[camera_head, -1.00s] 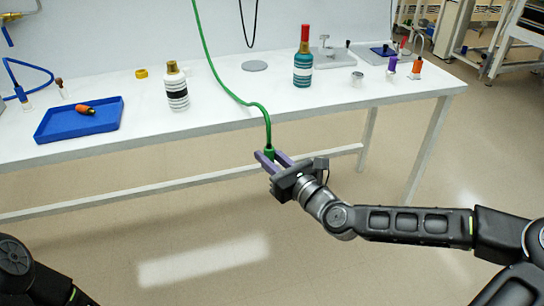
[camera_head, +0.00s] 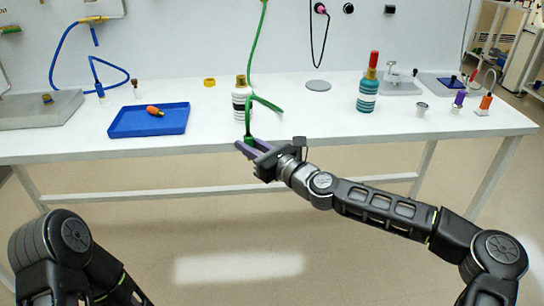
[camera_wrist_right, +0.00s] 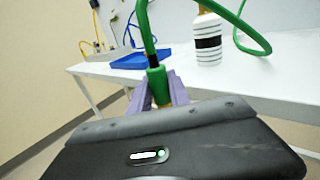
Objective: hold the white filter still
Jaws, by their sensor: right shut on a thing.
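I see nothing that is clearly a white filter; a white bottle with black bands (camera_head: 239,108) stands upright on the bench, and it also shows in the right wrist view (camera_wrist_right: 207,32). My right gripper (camera_head: 249,146) is shut on the green hose's end piece (camera_wrist_right: 157,86), in front of the bench's front edge. The green hose (camera_head: 254,45) rises from there, and part of it bends across in front of the bottle. My left arm (camera_head: 70,245) shows at the lower left, but its gripper is out of view.
The white bench (camera_head: 300,125) carries a blue tray (camera_head: 180,128) with an orange-capped vial (camera_head: 154,111), a teal bottle (camera_head: 367,95), a small grey-white cup (camera_head: 421,109) and a yellow ring (camera_head: 209,82). A grey disc (camera_head: 318,86) lies behind. Open floor lies in front.

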